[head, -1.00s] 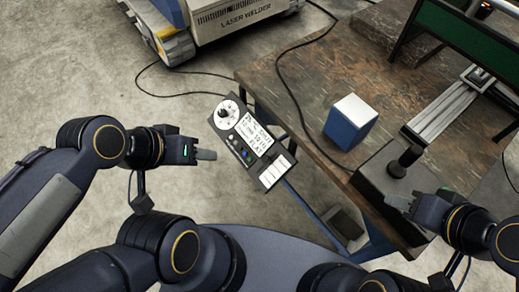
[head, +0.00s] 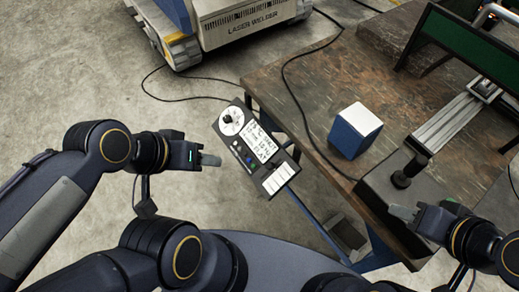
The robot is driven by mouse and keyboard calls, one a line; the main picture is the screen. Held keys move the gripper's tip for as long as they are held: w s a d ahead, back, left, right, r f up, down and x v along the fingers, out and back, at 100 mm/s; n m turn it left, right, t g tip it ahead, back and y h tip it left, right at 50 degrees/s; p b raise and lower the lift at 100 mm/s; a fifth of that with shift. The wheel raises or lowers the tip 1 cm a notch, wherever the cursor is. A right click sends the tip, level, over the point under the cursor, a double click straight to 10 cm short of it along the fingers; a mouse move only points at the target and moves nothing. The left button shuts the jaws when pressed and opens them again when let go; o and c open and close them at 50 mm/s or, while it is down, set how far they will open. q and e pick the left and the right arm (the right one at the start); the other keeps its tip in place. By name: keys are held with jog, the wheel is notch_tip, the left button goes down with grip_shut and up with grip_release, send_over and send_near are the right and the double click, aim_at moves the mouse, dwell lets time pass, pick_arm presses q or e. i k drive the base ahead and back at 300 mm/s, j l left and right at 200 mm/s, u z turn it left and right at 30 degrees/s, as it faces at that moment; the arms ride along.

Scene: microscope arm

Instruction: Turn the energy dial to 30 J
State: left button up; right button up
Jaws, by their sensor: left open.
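A tilted control panel (head: 246,137) is mounted at the left edge of the workbench in the head view. Its dial (head: 231,121) is a black knob on a round white scale at the upper left; the scale marks are too small to read. A small screen with text (head: 260,144) sits beside it, with coloured buttons and a white label below. My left gripper (head: 212,160) is open and empty, to the left of the panel and below the dial, apart from both. My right gripper (head: 402,213) is near the joystick box; its jaws are too small to judge.
A brown workbench (head: 300,90) fills the right side. On it stand a blue and white block (head: 355,130) and a black joystick (head: 409,172) on a dark box. A laser welder unit (head: 240,22) stands behind, with cables. Open floor lies to the left.

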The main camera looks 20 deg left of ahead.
aim_at(227, 119)
jog(key=i+j, duration=0.1)
jog(key=j, duration=0.45)
jog(key=i+j, duration=0.1)
jog(key=j, duration=0.95)
jog(key=i+z, duration=0.05)
jog(key=i, duration=0.05)
